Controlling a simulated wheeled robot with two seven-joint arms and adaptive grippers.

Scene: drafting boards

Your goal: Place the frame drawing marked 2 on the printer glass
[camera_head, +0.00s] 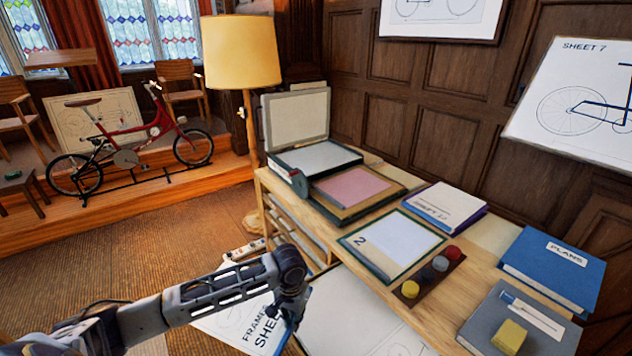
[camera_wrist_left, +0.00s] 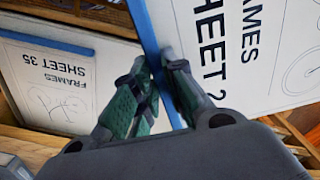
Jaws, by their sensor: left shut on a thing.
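A white frame drawing with a blue edge strip, lettered FRAMES SHEET 2 in the left wrist view (camera_wrist_left: 262,70), is gripped by its blue edge. In the head view the drawing (camera_head: 240,322) shows in part beyond my left arm, low beside the bench. My left gripper (camera_head: 291,312) is shut on that edge; its fingers (camera_wrist_left: 160,68) also show in the wrist view. The printer (camera_head: 297,118) stands at the bench's far left end with its lid raised. Its pale glass (camera_head: 316,156) is bare. My right gripper is not in view.
Another drawing, SHEET 35 (camera_wrist_left: 60,85), lies nearby. On the bench are a pink tray (camera_head: 352,187), a pale panel marked 2 (camera_head: 398,238), coloured round pieces on a dark strip, a booklet (camera_head: 445,205) and a blue PLANS binder (camera_head: 552,268). A lamp (camera_head: 241,52) stands behind the printer.

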